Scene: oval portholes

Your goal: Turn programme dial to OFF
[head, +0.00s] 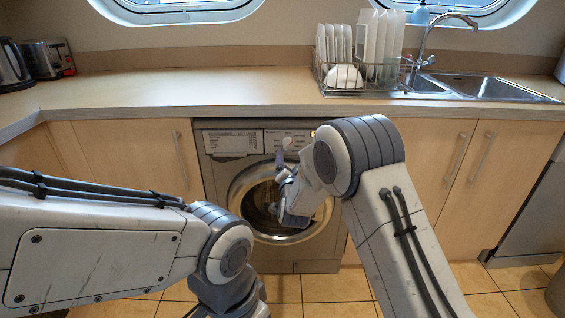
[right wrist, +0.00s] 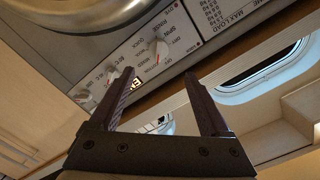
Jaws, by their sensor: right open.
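The programme dial (head: 287,143) is a pale round knob on the upper front panel of the grey washing machine (head: 219,170). In the right wrist view the programme dial (right wrist: 160,48) is white with a red mark, with printed words around it including SPIN. Its exact setting is too small to read. My right gripper (head: 281,162) is in front of the panel, close to the dial. In the right wrist view its two dark fingers (right wrist: 159,74) are apart and empty, with the dial just beyond and between their tips. My left arm comes in at the left; its gripper does not show.
The round door (head: 238,199) is below the panel. The worktop (head: 180,90) overhangs the panel, and cupboards (head: 120,150) flank the machine.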

